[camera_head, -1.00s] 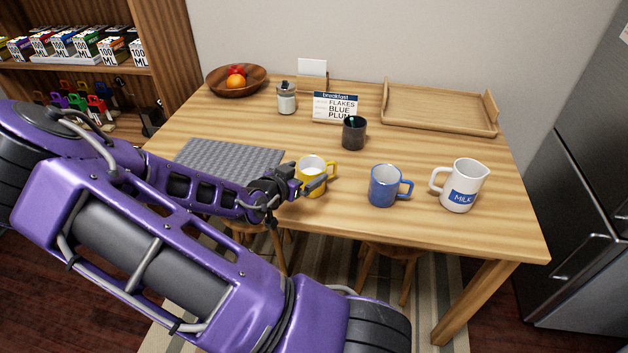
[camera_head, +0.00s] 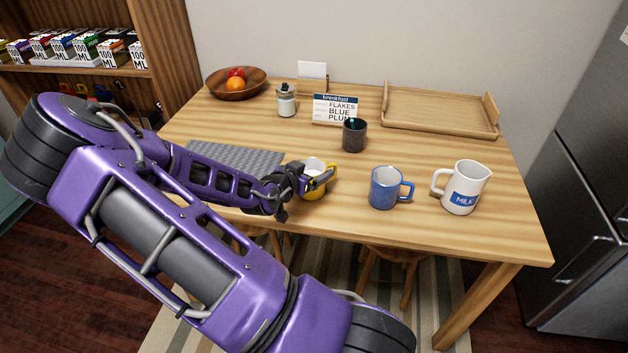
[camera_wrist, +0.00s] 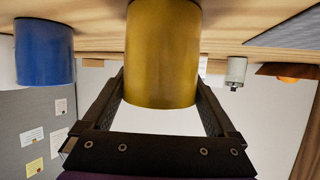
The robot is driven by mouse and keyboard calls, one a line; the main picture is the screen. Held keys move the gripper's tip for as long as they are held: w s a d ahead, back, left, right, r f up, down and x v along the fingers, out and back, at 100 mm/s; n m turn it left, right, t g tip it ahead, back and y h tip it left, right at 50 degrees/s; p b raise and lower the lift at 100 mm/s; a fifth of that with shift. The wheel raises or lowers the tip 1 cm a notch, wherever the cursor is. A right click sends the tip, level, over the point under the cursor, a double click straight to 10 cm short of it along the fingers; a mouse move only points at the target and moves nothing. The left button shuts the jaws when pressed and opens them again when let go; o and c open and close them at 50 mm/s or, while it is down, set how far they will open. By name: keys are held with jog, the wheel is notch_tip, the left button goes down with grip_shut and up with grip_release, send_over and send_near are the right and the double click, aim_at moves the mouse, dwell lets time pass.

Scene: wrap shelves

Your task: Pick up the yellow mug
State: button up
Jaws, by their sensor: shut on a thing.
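The yellow mug (camera_head: 319,190) stands near the front edge of the wooden table in the head view, partly hidden behind my gripper (camera_head: 318,180). Its white inside and its handle on the right show. In the wrist view the yellow mug (camera_wrist: 163,50) fills the upper middle, upside down in the picture, between the two fingers of my gripper (camera_wrist: 162,90). The fingers are shut on it, one on each side. I cannot tell whether its base touches the table.
A blue mug (camera_head: 384,188) and a white milk jug (camera_head: 462,190) stand to the right. A dark cup (camera_head: 354,136) stands behind. A grey mat (camera_head: 235,154) lies left, under my arm. A wooden tray (camera_head: 440,108) is at the back right. Bare table lies between the mugs.

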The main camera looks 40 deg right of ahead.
jog(key=c, duration=0.4)
jog(key=shift+r, duration=0.15)
